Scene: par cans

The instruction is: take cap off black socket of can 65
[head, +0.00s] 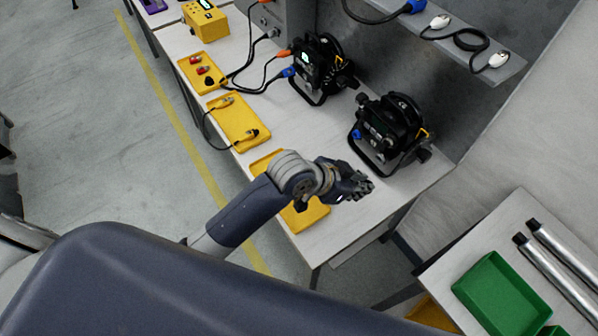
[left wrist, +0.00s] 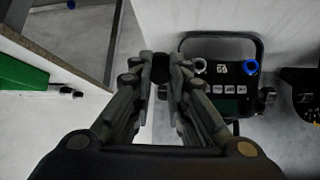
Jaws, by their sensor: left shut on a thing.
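The nearer black par can (head: 392,135) stands on the white bench to the right. It also shows in the left wrist view (left wrist: 222,100), where its label looks like 65. Its panel has a blue socket (left wrist: 250,67) and a pale-rimmed socket (left wrist: 200,65) with a dark centre. My left gripper (head: 362,187) is above the bench, in front of this can and apart from it. In the left wrist view the left gripper (left wrist: 165,68) is shut on a small dark thing, likely the black cap (left wrist: 180,66), mostly hidden by the fingers. My right gripper is out of view.
A second par can (head: 320,68) with cables plugged in stands farther back. Yellow trays (head: 236,122) line the bench's left edge, one partly under my arm. A green tray (head: 500,295) and metal tubes (head: 560,270) are on another table at right.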

